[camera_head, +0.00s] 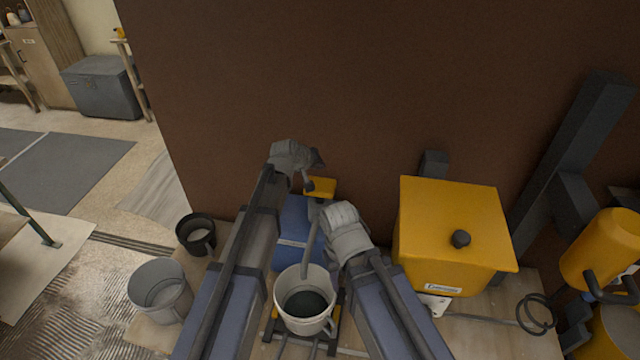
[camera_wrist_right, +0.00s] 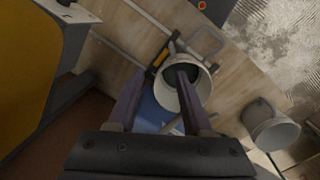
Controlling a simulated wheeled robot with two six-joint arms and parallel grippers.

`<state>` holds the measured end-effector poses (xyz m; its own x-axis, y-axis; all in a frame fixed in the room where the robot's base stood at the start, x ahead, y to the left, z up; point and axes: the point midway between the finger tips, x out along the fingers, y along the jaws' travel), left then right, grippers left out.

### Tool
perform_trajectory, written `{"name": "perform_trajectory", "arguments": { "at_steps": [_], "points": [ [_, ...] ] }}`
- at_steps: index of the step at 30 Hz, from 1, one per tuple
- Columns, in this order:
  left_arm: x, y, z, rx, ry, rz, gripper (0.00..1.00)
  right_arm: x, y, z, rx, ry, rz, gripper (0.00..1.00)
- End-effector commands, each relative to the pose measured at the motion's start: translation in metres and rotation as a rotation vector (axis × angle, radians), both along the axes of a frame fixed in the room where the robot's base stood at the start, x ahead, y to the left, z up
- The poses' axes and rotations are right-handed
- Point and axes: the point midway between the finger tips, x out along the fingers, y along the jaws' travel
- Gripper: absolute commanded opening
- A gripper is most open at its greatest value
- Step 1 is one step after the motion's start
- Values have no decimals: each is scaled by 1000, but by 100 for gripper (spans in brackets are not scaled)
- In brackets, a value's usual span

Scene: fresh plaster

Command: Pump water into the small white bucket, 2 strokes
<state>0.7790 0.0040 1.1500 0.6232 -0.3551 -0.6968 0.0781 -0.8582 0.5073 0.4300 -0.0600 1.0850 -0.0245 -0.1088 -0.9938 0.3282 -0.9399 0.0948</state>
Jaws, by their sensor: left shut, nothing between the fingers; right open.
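The small white bucket (camera_head: 284,290) stands upright in front of the blue pump body (camera_head: 292,240), with dark contents inside. It also shows beyond my right fingers in the right wrist view (camera_wrist_right: 166,96). A grey spout (camera_head: 311,245) slopes down to the bucket. A yellow part (camera_head: 322,187) tops the pump. My left gripper (camera_head: 314,170) is shut and empty beside this yellow part; I cannot tell whether they touch. My right gripper (camera_head: 341,214) is open above and right of the bucket; its spread fingers (camera_wrist_right: 158,100) show in the right wrist view. My arms hide parts of the pump.
A grey bucket (camera_head: 160,290) and a black bucket (camera_head: 195,235) stand to the left. A yellow machine (camera_head: 452,225) stands close on the right, with a yellow cylinder (camera_head: 603,250) farther right. A brown wall (camera_head: 370,80) rises behind the pump.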

Motion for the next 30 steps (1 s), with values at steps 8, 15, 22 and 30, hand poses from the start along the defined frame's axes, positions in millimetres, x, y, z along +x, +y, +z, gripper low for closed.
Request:
{"name": "perform_trajectory", "arguments": {
  "at_steps": [8, 15, 22, 30],
  "points": [
    [0, 0, 0, 0, 0, 0, 0, 0, 0, 0, 0, 0, 0, 47],
    [0, 0, 0, 0, 0, 0, 0, 0, 0, 0, 0, 0, 0, 20],
    [0, 0, 0, 0, 0, 0, 0, 0, 0, 0, 0, 0, 0, 0],
    [0, 0, 0, 0, 0, 0, 0, 0, 0, 0, 0, 0, 0, 0]
  ]
}}
